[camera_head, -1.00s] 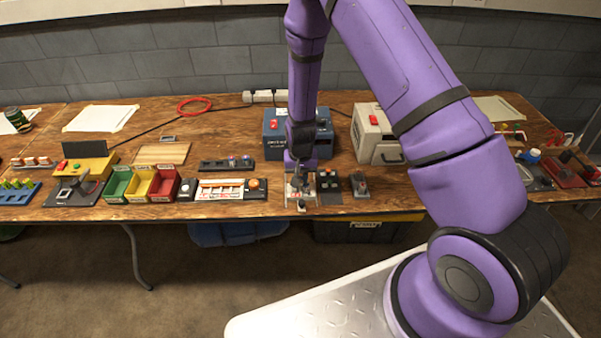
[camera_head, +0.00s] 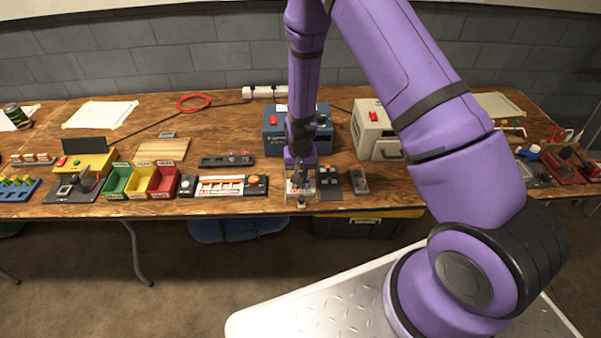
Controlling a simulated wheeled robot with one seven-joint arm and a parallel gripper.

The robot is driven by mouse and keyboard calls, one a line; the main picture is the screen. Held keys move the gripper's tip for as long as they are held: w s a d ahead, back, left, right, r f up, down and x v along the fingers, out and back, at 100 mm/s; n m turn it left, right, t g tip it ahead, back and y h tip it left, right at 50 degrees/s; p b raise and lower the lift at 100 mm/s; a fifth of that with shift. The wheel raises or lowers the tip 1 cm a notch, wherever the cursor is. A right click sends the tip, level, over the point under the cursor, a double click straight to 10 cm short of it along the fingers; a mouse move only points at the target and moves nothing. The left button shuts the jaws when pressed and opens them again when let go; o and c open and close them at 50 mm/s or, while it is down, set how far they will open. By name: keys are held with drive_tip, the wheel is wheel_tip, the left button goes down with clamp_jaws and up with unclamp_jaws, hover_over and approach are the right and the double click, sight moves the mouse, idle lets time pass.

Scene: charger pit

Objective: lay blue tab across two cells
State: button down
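My gripper (camera_head: 299,184) points down at the front edge of the bench, over a small pale fixture (camera_head: 293,197). Its fingers are tiny and dark here, so I cannot tell whether they are open or shut, or whether they hold anything. I cannot make out a blue tab; it may be hidden at the fingers or too small to see. I cannot tell which parts are the two cells.
Green, yellow and red bins (camera_head: 141,183) stand left of the gripper, beside a white tray with red strips (camera_head: 220,187). A blue box (camera_head: 275,137) and a beige case (camera_head: 370,136) stand behind. A blue rack with yellow-green pieces (camera_head: 14,195) is far left.

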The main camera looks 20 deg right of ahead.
drive_tip(key=shift+f, duration=0.3)
idle(0.5)
drive_tip(key=c, duration=1)
unclamp_jaws()
drive_tip(key=shift+c, duration=0.2)
drive_tip(key=shift+r, duration=3.5)
